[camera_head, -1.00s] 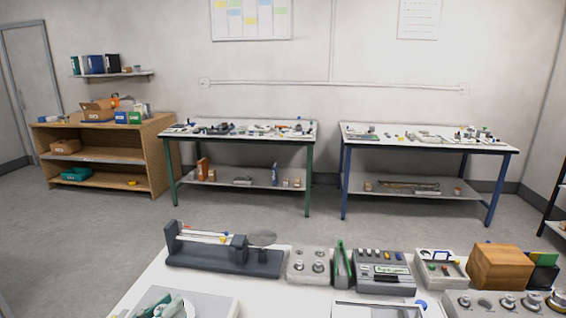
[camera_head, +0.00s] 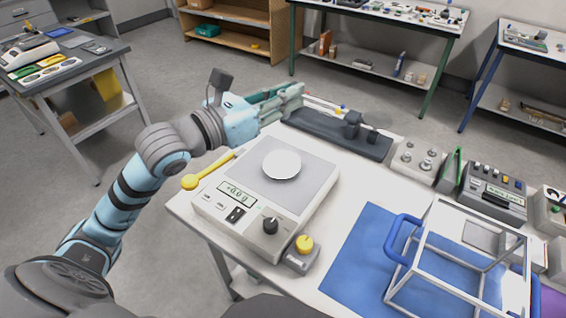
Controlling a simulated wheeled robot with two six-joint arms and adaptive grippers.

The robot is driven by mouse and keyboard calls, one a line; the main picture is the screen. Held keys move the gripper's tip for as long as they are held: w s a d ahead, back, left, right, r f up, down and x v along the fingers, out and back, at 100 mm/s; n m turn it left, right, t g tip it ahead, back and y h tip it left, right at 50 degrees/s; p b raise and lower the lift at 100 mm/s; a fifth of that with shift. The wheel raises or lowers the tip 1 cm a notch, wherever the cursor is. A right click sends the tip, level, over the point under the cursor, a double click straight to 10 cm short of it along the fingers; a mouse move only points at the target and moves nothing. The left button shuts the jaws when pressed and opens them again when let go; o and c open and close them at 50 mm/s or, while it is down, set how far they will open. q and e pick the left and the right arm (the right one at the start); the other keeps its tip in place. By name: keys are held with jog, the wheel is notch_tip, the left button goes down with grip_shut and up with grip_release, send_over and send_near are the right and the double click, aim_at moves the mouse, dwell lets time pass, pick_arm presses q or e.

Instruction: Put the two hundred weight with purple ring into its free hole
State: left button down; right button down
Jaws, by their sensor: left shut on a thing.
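My left gripper (camera_head: 290,98) reaches in from the left, beyond the back edge of the electronic scale. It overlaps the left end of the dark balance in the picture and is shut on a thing. Its fingers hide what it holds, and I see no purple ring there. A grey weight block (camera_head: 418,160) with several metal weights stands at the back of the table, right of the gripper. I cannot tell which weight has the purple ring or which hole is free. My right gripper is not in view.
The electronic scale (camera_head: 225,222) has an empty round pan and reads about zero. The dark balance (camera_head: 350,137) stands behind it. A yellow-knobbed block (camera_head: 302,258), blue mat (camera_head: 350,262) and white frame with blue handles (camera_head: 455,215) lie nearer. A grey instrument (camera_head: 492,192) stands right.

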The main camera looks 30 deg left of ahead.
pick_arm(q)
jog(key=w+a+r+y, duration=0.1)
jog(key=w+a+r, duration=0.15)
jog(key=w, duration=0.25)
jog(key=shift+n, duration=0.3)
jog(key=w+f, duration=0.1)
jog(key=a+f, duration=0.1)
jog(key=w+f, duration=0.1)
jog(key=f, duration=0.1)
jog(key=shift+w+a+f, duration=0.1)
jog(key=shift+w+a, duration=0.2)
jog(key=shift+a, duration=0.1)
notch_tip(320, 180, down, 20)
jog(key=b, duration=0.7)
jog(key=shift+r, duration=0.2)
jog(key=c, duration=1.5)
grip_release()
jog(key=shift+f, duration=0.15)
jog(key=shift+o, duration=0.2)
